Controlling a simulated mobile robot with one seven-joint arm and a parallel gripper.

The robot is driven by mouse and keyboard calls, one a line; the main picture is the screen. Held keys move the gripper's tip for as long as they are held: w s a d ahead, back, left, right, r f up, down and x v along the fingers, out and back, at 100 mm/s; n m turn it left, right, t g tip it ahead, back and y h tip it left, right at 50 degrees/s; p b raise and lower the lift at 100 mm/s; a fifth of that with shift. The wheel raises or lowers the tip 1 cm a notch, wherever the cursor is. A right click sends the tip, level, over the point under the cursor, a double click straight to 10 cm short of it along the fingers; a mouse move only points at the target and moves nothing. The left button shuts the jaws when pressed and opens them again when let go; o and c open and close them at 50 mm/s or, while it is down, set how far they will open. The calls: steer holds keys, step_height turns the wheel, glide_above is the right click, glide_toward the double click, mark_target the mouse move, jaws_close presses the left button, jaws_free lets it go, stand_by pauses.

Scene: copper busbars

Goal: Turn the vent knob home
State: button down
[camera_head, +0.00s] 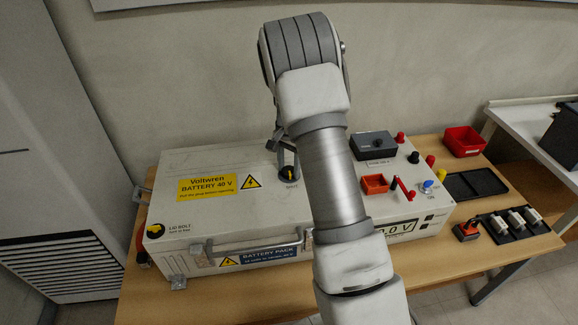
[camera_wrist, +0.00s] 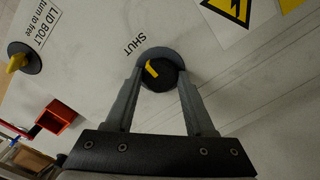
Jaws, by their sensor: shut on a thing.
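The vent knob (camera_head: 289,172) is a round black knob with a yellow pointer on top of the white battery pack (camera_head: 215,159). It also shows in the wrist view (camera_wrist: 166,80). My gripper (camera_head: 287,160) comes down over it from above. In the wrist view my gripper (camera_wrist: 160,82) has one finger on each side of the knob and is shut on it. The yellow pointer (camera_wrist: 152,68) points up and left, roughly toward the printed word SHUT (camera_wrist: 134,46). The fingers hide part of the knob's sides.
A yellow-and-black lid bolt (camera_head: 155,231) sits at the pack's front left corner; another lid bolt (camera_wrist: 22,61) shows in the wrist view. A red open box (camera_head: 375,184), a red lever (camera_head: 402,188) and a dark grey box (camera_head: 374,146) stand right of my arm.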

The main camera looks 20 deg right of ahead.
steer(key=shift+c, duration=1.3)
jaws_free()
steer(key=shift+r, duration=0.15)
step_height(320, 180, up, 17)
steer(key=p, duration=0.2)
steer(key=shift+r, duration=0.15)
